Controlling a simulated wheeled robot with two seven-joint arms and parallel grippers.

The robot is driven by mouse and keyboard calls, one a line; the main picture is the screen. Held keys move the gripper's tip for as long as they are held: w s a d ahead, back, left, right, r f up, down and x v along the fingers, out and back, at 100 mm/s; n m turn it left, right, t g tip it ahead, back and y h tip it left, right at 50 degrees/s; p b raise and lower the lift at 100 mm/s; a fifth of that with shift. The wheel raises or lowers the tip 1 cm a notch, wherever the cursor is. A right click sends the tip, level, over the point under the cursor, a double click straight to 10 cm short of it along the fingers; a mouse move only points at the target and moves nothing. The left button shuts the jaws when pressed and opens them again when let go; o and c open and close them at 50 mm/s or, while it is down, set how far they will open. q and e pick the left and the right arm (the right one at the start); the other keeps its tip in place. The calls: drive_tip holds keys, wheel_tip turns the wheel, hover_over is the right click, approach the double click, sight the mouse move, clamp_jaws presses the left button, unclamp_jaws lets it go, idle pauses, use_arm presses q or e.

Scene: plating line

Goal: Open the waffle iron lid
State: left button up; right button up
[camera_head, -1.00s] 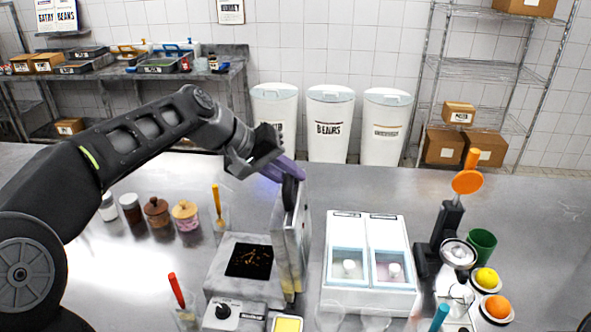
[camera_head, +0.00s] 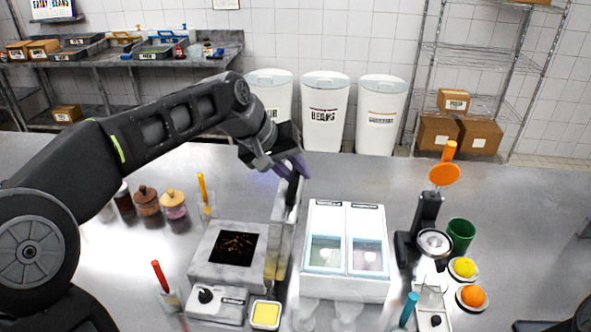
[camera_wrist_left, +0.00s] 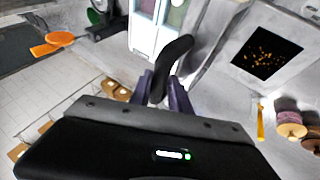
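The waffle iron has a grey base with a dark square plate (camera_head: 233,247) that shows uncovered. Its lid (camera_head: 282,232) stands roughly upright at the right side of the base, seen nearly edge-on. The black lid handle (camera_head: 292,188) is at the lid's upper end. My left gripper (camera_head: 298,172) is at this handle. In the left wrist view, the curved black handle (camera_wrist_left: 178,52) runs between the two purple fingers (camera_wrist_left: 161,78), which appear closed against it. The dark plate also shows in the wrist view (camera_wrist_left: 266,54).
A white two-compartment container (camera_head: 345,289) stands close right of the lid. Jars (camera_head: 147,203) and an orange-handled utensil (camera_head: 203,190) stand left of the iron. The counter behind the iron is clear.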

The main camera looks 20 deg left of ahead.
use_arm(q)
drive_tip(key=o, duration=0.3)
drive_tip(key=shift+s+a+r, duration=0.25)
drive_tip(key=shift+r, duration=0.3)
drive_tip(key=b+v, duration=0.1)
drive_tip(key=v, duration=0.5)
drive_tip(key=shift+s+r+b, duration=0.15)
drive_tip(key=shift+r+b, duration=0.1)
drive_tip(key=shift+b, duration=0.05)
drive_tip(key=shift+f, duration=0.1)
